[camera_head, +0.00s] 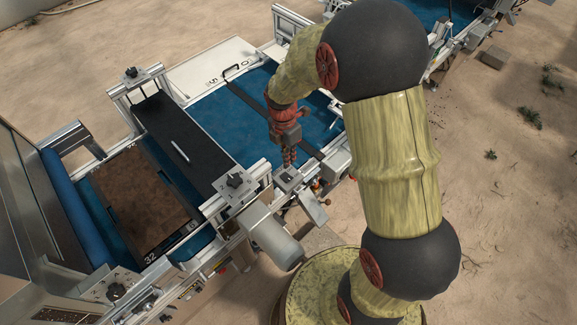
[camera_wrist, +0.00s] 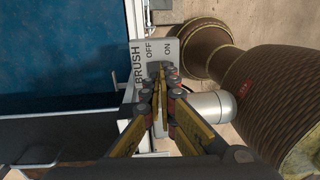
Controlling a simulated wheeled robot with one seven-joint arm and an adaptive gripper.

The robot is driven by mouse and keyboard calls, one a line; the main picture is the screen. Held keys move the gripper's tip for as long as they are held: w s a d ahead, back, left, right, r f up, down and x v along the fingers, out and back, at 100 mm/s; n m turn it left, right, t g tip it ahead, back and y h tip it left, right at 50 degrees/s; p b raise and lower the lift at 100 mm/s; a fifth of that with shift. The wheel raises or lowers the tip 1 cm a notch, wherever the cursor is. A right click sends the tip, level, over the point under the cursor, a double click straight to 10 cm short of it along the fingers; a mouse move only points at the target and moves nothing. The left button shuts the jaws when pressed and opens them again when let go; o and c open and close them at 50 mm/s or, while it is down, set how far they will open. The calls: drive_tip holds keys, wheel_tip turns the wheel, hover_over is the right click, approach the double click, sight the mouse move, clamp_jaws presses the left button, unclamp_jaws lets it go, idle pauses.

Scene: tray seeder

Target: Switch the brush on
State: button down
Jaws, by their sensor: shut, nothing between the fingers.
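The brush switch box (camera_wrist: 141,62) is a grey plate lettered BRUSH, OFF and ON in the wrist view. A dark rocker (camera_wrist: 153,67) shows beside the fingertips, below the OFF lettering. My gripper (camera_wrist: 163,71) is shut and empty, its fingertips over the box at the rocker, near the ON side. The fingers hide part of the rocker, so I cannot tell its position or whether they touch it. In the head view my gripper (camera_head: 289,160) points down just above the small grey box (camera_head: 287,179) on the machine's near rail.
A blue conveyor belt (camera_head: 235,125) runs through the machine, with a dark soil-filled tray (camera_head: 146,200) on it. A black brush cover (camera_head: 182,140) spans the belt. A grey motor cylinder (camera_head: 275,243) sticks out beside the box; it also shows in the wrist view (camera_wrist: 212,108).

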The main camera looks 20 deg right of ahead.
wheel_tip(320, 180, up, 6)
drive_tip(key=shift+w, duration=0.25)
drive_tip(key=shift+a, duration=0.1)
idle(0.4)
drive_tip(key=s+r+m+t+b, duration=0.3)
drive_tip(key=s+m+b, duration=0.4)
drive_tip(key=s+m, duration=0.3)
drive_tip(key=s+r+m+t+b, duration=0.3)
drive_tip(key=s+m+b, duration=0.5)
drive_tip(key=s+m, duration=0.2)
drive_tip(key=shift+a+r+m+t, duration=0.3)
drive_tip(key=shift+a+r+m, duration=0.15)
drive_tip(key=shift+m, duration=0.75)
drive_tip(key=shift+r, duration=0.1)
